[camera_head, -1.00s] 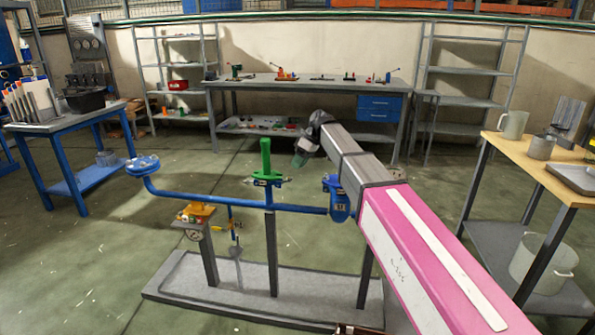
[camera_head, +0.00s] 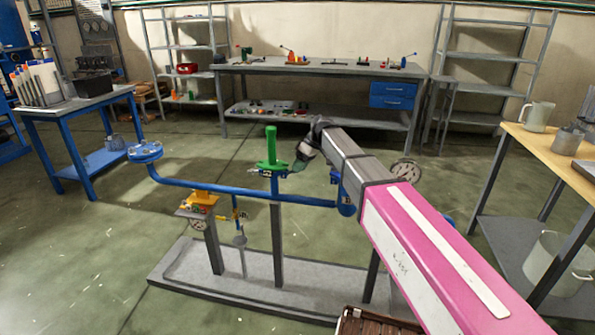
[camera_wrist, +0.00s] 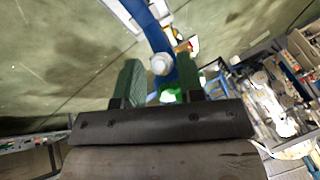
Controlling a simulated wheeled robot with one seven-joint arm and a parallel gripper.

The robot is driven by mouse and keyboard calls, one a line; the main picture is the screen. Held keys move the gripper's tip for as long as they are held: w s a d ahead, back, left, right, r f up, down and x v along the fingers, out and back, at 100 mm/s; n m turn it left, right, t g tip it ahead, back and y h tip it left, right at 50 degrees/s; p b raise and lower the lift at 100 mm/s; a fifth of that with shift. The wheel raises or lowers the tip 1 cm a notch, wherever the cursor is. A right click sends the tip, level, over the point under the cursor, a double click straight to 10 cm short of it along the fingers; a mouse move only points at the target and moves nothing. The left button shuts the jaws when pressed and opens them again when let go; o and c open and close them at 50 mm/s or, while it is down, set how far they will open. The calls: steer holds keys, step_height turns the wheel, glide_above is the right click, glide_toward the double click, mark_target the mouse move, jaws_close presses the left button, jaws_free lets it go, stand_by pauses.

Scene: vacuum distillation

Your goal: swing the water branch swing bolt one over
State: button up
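A blue pipe (camera_head: 235,193) runs across a stand, with a round bolted flange (camera_head: 145,151) at its left end. A green-handled valve (camera_head: 271,150) stands upright near its middle. My gripper (camera_head: 303,165) is just right of this valve, partly hidden by my arm. In the wrist view my gripper's green fingers (camera_wrist: 158,82) are apart. A blue pipe part (camera_wrist: 150,28) with a round silver bolt head (camera_wrist: 161,64) shows between and beyond them; I cannot tell whether they touch it. I cannot tell which part is swing bolt one.
A blue table (camera_head: 85,105) is at left, a wooden-topped table (camera_head: 540,140) at right, and a workbench (camera_head: 320,66) behind.

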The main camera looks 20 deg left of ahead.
steer(key=shift+x, duration=1)
jaws_close()
steer(key=shift+a+r+h, duration=0.35)
steer(key=shift+r+h, duration=0.05)
steer(key=shift+h, duration=0.4)
steer(key=shift+a+r+h, duration=0.15)
steer(key=shift+r+h, duration=0.1)
steer(key=shift+h, duration=0.55)
jaws_free()
